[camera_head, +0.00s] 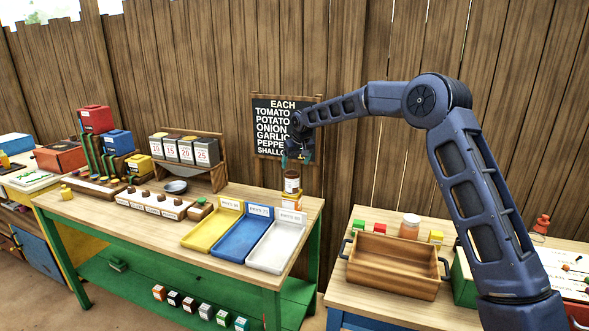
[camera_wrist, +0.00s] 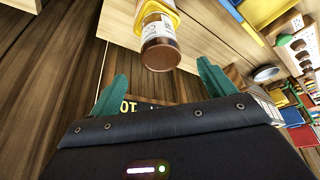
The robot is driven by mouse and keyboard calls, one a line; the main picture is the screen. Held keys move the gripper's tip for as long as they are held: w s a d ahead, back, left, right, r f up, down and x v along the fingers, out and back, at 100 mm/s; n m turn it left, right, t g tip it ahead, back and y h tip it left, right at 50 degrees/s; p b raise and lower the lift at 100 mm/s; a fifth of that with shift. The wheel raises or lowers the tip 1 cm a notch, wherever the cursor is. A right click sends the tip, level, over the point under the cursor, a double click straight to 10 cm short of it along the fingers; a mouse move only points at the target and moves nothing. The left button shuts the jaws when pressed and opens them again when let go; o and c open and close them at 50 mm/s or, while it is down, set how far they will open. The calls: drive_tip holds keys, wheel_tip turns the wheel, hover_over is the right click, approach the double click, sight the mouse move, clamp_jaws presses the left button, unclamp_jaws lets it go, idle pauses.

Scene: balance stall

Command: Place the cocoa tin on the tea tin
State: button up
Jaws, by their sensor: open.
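A brown-lidded round container with a white label (camera_head: 291,182), likely the cocoa tin, stands upright on a yellow-orange block-like thing (camera_head: 291,205) at the table's right back corner. I cannot read either label, so I cannot confirm that the lower thing is the tea tin. My gripper (camera_head: 298,158) is open and empty just above the container. In the wrist view the teal fingers of my gripper (camera_wrist: 162,72) are spread, with the container (camera_wrist: 161,52) just beyond their tips. The yellow thing (camera_wrist: 157,8) shows behind it, partly cut off.
Yellow, blue and white trays (camera_head: 268,248) lie in front of the stack. A wooden crate (camera_head: 395,265) and a jar (camera_head: 410,226) stand on the right table. A chalkboard (camera_head: 272,112) hangs on the fence behind my gripper. Several small tins line the lower green shelf (camera_head: 140,270).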

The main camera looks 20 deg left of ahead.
drive_tip(key=shift+s+d+r, duration=0.1)
drive_tip(key=shift+r, duration=0.15)
drive_tip(key=s+d+r+m+h, duration=0.15)
drive_tip(key=d+r, duration=0.35)
drive_tip(key=d, duration=0.5)
drive_tip(key=s+d+r+t, duration=0.15)
drive_tip(key=d+r, duration=0.35)
drive_tip(key=d, duration=0.6)
drive_tip(key=s+d+r+m, duration=0.15)
drive_tip(key=d+r, duration=0.35)
drive_tip(key=d, duration=0.5)
drive_tip(key=s+d+r+m+h, duration=0.1)
drive_tip(key=s+d, duration=0.5)
drive_tip(key=d, duration=0.3)
drive_tip(key=s+d+r+m, duration=0.1)
drive_tip(key=s+d, duration=0.4)
drive_tip(key=d, duration=0.4)
drive_tip(key=s+d+f+m, duration=0.2)
drive_tip(key=s+d+f, duration=0.2)
drive_tip(key=s+d, duration=0.4)
drive_tip(key=s+d+f+m, duration=0.2)
drive_tip(key=s+d+f, duration=0.2)
drive_tip(key=s+d, duration=0.5)
drive_tip(key=s, duration=0.6)
drive_tip(key=shift+s+d+h, duration=0.15)
drive_tip(key=shift+s+h, duration=0.2)
drive_tip(key=shift+s, duration=0.05)
